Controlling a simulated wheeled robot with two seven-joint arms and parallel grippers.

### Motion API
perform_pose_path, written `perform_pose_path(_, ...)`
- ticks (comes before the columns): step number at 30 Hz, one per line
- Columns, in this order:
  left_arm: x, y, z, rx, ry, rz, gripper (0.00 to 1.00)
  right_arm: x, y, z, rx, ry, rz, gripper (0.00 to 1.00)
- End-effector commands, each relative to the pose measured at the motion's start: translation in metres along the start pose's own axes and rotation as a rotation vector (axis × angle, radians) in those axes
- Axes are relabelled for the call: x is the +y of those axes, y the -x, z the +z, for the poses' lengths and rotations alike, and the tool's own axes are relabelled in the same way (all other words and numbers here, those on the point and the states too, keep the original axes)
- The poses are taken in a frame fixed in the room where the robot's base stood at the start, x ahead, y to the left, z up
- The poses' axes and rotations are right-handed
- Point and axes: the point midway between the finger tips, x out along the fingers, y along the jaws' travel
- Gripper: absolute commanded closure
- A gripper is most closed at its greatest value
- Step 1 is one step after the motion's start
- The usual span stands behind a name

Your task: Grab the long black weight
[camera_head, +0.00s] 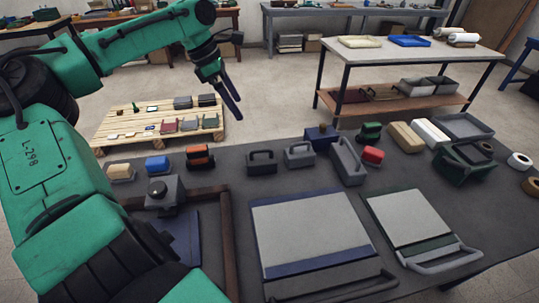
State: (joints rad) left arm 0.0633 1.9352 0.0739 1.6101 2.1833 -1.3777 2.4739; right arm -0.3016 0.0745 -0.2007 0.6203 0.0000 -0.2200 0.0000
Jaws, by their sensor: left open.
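Several handled weights stand along the far part of the dark grey table (400,187). A black weight (262,168) with a handle on top is at the left of this group. A dark grey handled weight (299,160) stands beside it. A longer dark grey piece with a handle (349,168) lies to their right, pointing away from me. I cannot tell for certain which is the long black weight. My left gripper (232,103) is open and empty, raised beyond the far left side of the table, apart from all the weights. My right gripper is not in view.
A grey and blue panel (307,230) and a grey and green panel (409,218) lie in front of the weights. A red item (373,155) and a green item (370,132) sit close right of the long piece. A brown frame (227,240) lies at left.

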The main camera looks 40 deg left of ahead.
Motion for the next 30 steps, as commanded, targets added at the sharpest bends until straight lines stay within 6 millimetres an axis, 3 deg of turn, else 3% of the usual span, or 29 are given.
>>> perform_pose_path(1, 0.000, -0.025, -0.010, 0.000, 0.000, 0.000, 0.00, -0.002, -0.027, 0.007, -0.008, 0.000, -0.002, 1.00)
perform_pose_path(9, 0.000, -0.087, -0.036, 0.000, 0.000, 0.000, 0.00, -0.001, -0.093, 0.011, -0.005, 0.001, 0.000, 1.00)
perform_pose_path(14, 0.000, -0.100, -0.038, 0.002, 0.000, -0.002, 0.00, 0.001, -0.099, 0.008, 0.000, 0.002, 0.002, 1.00)
perform_pose_path(21, -0.001, -0.160, -0.038, 0.007, 0.000, -0.004, 0.00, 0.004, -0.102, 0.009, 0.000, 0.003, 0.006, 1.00)
perform_pose_path(30, 0.000, -0.207, -0.040, 0.007, 0.001, -0.003, 0.00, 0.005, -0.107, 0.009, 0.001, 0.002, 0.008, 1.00)
